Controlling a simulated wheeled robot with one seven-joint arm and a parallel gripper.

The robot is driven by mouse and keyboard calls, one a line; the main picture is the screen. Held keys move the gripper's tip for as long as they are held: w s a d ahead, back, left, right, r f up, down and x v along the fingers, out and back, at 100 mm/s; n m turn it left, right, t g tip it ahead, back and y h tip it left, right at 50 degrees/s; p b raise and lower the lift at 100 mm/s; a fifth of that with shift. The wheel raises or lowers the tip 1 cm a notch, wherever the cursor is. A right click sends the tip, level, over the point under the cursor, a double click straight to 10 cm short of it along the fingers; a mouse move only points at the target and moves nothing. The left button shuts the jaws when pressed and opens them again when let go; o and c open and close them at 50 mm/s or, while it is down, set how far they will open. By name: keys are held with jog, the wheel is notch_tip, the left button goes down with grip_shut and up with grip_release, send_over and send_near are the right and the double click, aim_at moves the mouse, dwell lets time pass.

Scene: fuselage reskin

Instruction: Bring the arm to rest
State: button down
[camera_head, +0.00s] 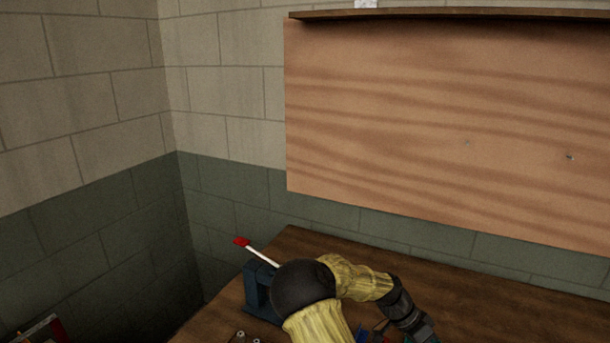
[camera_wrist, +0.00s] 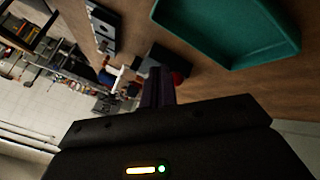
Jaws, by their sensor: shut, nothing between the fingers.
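My arm shows at the bottom of the head view, bent over the wooden bench (camera_head: 500,312), with yellow sleeves and a dark round joint. Its dark wrist end points down to the lower right, and the fingertips are not clear there. In the wrist view my gripper (camera_wrist: 160,76) shows as dark fingers close together, shut and empty. The fingers appear beside a teal tray (camera_wrist: 225,58), apart from it in the picture. I cannot tell how high they are above the bench.
A dark blue device (camera_head: 256,288) with a red-tipped white lever (camera_head: 262,256) stands on the bench, partly behind my arm. A wooden board (camera_head: 440,120) hangs on the wall behind. Small items lie at the bench's front. The bench's right part looks clear.

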jog(key=s+a+r+n+t+y, duration=0.3)
jog(key=s+a+r+n, duration=0.1)
jog(key=s+a+n, duration=0.3)
jog(key=s+a+r+n+t+y, duration=0.3)
jog(key=s+a+r+n+y, duration=0.1)
jog(key=s+a+n, duration=0.3)
jog(key=shift+a+r+n+t, duration=0.3)
jog(key=shift+a+r+n, duration=0.1)
jog(key=shift+a+r, duration=0.45)
jog(key=shift+s, duration=0.1)
